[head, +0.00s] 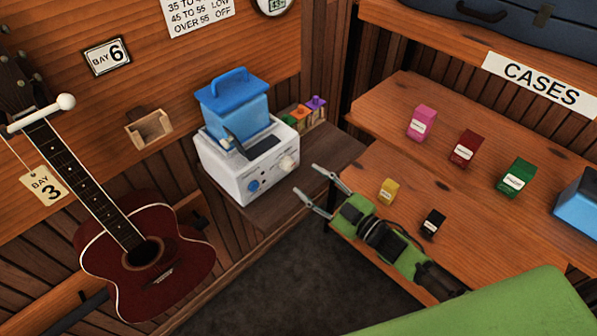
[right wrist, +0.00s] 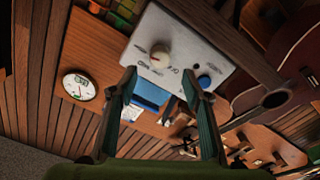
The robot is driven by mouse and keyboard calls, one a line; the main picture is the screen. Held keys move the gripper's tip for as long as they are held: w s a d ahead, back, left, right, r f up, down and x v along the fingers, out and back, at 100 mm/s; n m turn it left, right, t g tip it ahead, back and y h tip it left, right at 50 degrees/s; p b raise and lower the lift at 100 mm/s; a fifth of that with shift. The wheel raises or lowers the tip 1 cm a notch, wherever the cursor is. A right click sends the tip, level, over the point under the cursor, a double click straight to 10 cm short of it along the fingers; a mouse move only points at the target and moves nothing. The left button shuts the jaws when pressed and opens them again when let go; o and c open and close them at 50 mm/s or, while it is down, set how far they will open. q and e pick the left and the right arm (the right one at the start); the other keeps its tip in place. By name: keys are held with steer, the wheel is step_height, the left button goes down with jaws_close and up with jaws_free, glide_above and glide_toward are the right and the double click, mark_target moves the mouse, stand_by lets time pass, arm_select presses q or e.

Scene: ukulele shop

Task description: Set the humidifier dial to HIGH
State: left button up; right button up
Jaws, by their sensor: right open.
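The humidifier (head: 228,172) is a white box with a blue, handled tank (head: 236,103) on top, standing on a wooden shelf. Its front has a cream dial (head: 287,163) at the right and a blue knob (head: 253,186) at the left. The dial's setting is too small to read. In the right wrist view the dial (right wrist: 159,57) and the blue knob (right wrist: 204,81) also show. My right gripper (head: 305,180) is open and empty, in front of the dial's side and apart from it. In the wrist view the dial appears beyond the spread fingertips (right wrist: 159,73). My left gripper is not in view.
Small coloured bottles (head: 300,113) stand beside the humidifier. Several small boxes, including a yellow one (head: 388,190), sit on the right shelves near my right arm. A red ukulele (head: 185,262) hangs at the left.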

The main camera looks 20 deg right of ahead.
steer(key=shift+v, duration=2.35)
steer(key=s+d+f+m+g+h+b, duration=0.1)
steer(key=s+d+f+m+g+h, duration=0.15)
steer(key=f, duration=0.85)
steer(key=s+d+f+m+g+h+b, duration=0.1)
steer(key=s+d+f+m+h+b, duration=0.2)
steer(key=f, duration=0.8)
steer(key=s+d+f+m+g+h, duration=0.1)
steer(key=s+d+f+g+h, duration=0.2)
steer(key=f, duration=0.7)
steer(key=s+f+m+g+b, duration=0.2)
steer(key=s+f+g, duration=0.1)
steer(key=s+f, duration=1.15)
steer(key=s+a+f+g, duration=0.2)
steer(key=s+f, duration=0.2)
steer(key=s, duration=0.6)
steer(key=s+a+f+g+b, duration=0.1)
steer(key=s+a+f+g, duration=0.1)
steer(key=s, duration=0.8)
step_height(320, 180, down, 2)
steer(key=shift+a+f+m+g, duration=0.1)
steer(key=shift+a+m+g, duration=0.1)
steer(key=shift+m+g, duration=0.3)
steer(key=shift+h, duration=0.25)
